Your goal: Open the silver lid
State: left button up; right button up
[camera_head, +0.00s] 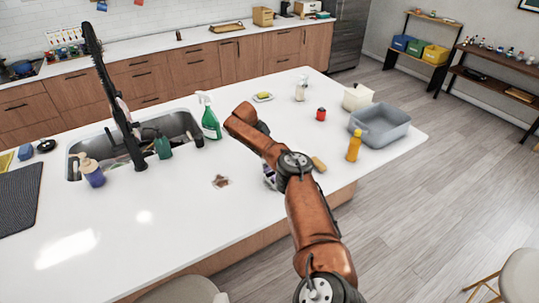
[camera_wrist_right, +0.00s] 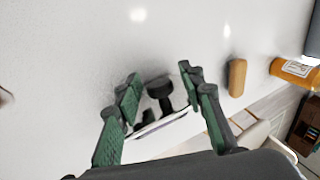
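My right gripper (camera_wrist_right: 159,73) is open in the right wrist view, its green-and-black fingers spread apart. A dark knob-like part (camera_wrist_right: 160,89) shows between the fingers, with a pale silvery rim (camera_wrist_right: 160,127) just below it. This looks like the silver lid, but most of it is hidden by my gripper. I cannot tell whether either finger touches it. In the head view, a small part of a thing (camera_head: 268,178) shows beside my right arm, which hides the rest and my right gripper. My left gripper is not in view.
A tan block-like thing (camera_wrist_right: 237,77) and a yellow-orange bottle (camera_head: 354,147) are close to the right. The counter's front left is mostly clear.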

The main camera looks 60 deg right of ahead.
jog(key=shift+r, duration=0.1)
jog(key=v, duration=1.2)
dwell(0.4)
